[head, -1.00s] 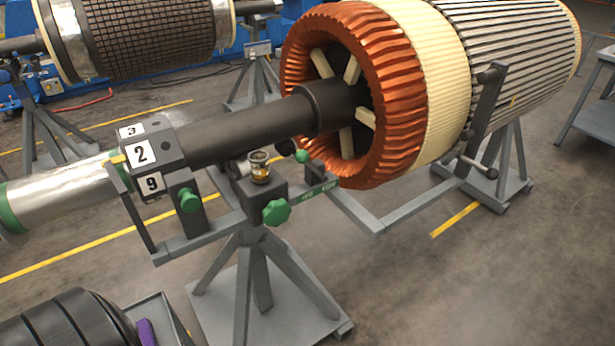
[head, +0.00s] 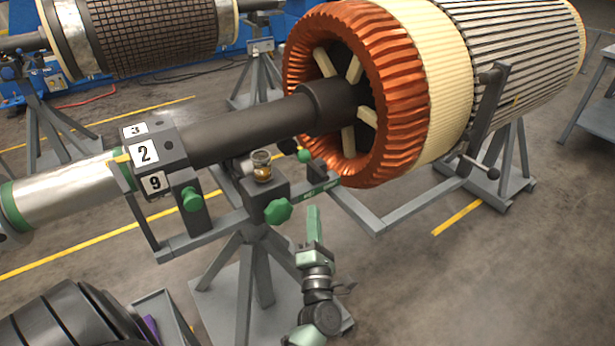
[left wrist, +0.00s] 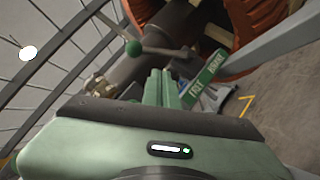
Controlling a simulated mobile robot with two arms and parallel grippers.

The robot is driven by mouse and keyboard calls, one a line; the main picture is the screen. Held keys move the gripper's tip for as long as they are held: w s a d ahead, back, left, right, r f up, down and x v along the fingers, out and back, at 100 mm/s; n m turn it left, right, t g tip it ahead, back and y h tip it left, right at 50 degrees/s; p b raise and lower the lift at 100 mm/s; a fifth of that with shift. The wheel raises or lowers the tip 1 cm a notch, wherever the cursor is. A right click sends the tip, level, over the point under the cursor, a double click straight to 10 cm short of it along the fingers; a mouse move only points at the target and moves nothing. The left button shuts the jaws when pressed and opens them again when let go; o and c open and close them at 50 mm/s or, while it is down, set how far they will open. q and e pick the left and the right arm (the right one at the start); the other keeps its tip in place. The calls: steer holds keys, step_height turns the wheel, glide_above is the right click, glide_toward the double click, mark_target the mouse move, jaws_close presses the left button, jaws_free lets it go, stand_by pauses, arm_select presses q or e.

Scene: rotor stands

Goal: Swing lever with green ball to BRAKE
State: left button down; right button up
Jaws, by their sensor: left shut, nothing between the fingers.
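The green ball (head: 304,156) of the lever shows beside the stand's crossbar, just below the dark shaft. In the left wrist view the green ball (left wrist: 133,47) sits at the end of a thin rod that runs right. The green label plate (head: 320,191) lies along the crossbar; its lettering also shows in the left wrist view (left wrist: 203,78), too small to read surely. My left gripper (head: 314,212) is shut and empty, pointing up, on the near side of the plate, apart from the ball. In the wrist view its green fingers (left wrist: 160,82) are together. My right gripper is out of view.
A green star knob (head: 278,211) and a round green knob (head: 191,199) are on the stand. A small jar (head: 262,166) stands on the stand's block. The large copper-wound rotor (head: 350,160) fills the back right. Open floor (head: 470,290) is at lower right.

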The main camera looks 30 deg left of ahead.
mark_target(314, 166)
arm_select(q)
steer(key=shift+s+a+r+n+y, duration=0.2)
steer(key=shift+a+r+n+y, duration=0.2)
steer(key=shift+r+n, duration=0.25)
steer(key=p+x, duration=0.2)
steer(key=x, duration=0.8)
steer(key=shift+f+p, duration=0.25)
steer(key=shift+p, duration=0.1)
steer(key=shift+w, duration=0.1)
